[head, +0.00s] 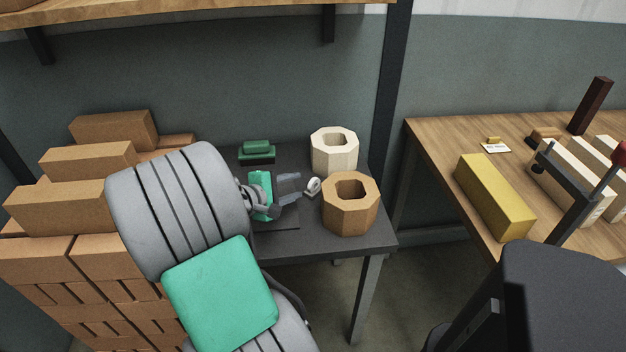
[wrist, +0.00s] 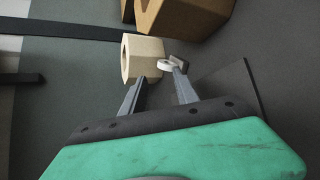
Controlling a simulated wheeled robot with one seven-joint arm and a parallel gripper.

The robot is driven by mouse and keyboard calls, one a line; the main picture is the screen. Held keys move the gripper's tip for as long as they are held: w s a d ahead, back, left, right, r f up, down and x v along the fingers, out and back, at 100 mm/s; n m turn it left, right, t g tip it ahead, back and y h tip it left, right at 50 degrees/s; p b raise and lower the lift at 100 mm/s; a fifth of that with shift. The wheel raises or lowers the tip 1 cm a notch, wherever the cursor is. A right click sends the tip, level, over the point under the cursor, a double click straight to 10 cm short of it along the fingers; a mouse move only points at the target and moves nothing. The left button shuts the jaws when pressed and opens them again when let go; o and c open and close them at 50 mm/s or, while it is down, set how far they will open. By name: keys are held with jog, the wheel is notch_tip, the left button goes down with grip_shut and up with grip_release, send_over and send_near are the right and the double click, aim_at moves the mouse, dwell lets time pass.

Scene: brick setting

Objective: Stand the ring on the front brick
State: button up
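A small white ring (head: 313,186) is at the dark table's middle, just beyond the fingertips of my gripper (head: 298,187). In the wrist view, the ring (wrist: 167,65) appears close to the right fingertip; I cannot tell whether they touch. My gripper (wrist: 158,78) has its fingers apart, with nothing visibly clamped. A brown hollow eight-sided brick (head: 350,222) stands at the table's front right, right of the ring. A cream hollow eight-sided brick (head: 334,165) stands behind it. The wrist view shows the cream brick (wrist: 142,58) and part of the brown brick (wrist: 188,14).
A green block (head: 257,155) lies at the back of the dark table (head: 330,246). Brick stacks (head: 75,207) stand at left, partly hidden by my arm. A wooden bench (head: 440,135) at right holds a yellow brick (head: 494,196) and a clamp.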

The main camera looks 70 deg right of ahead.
aim_at(310, 184)
jog(key=n+p, duration=0.1)
jog(key=n, duration=0.3)
jog(key=shift+s+d+n, duration=0.1)
jog(key=shift+s+n, duration=0.05)
jog(key=shift+n, duration=0.25)
jog(key=n, duration=0.3)
jog(key=shift+s+f+n+p, duration=0.1)
jog(key=shift+f+n+p, duration=0.2)
jog(key=shift+p, duration=0.05)
jog(key=n, duration=0.4)
jog(key=shift+s+d+f+n+p, duration=0.1)
jog(key=shift+d+f+n+p, duration=0.05)
jog(key=shift+f+n+p, duration=0.2)
jog(key=shift+s+d+f+n, duration=0.1)
jog(key=shift+d+f+n, duration=0.05)
jog(key=shift+f+n, duration=0.1)
jog(key=b+x, duration=0.1)
jog(key=x, duration=0.6)
jog(key=shift+d, duration=0.35)
jog(key=shift+c, duration=0.4)
grip_shut()
jog(key=shift+r+h, duration=0.1)
jog(key=shift+h, duration=0.2)
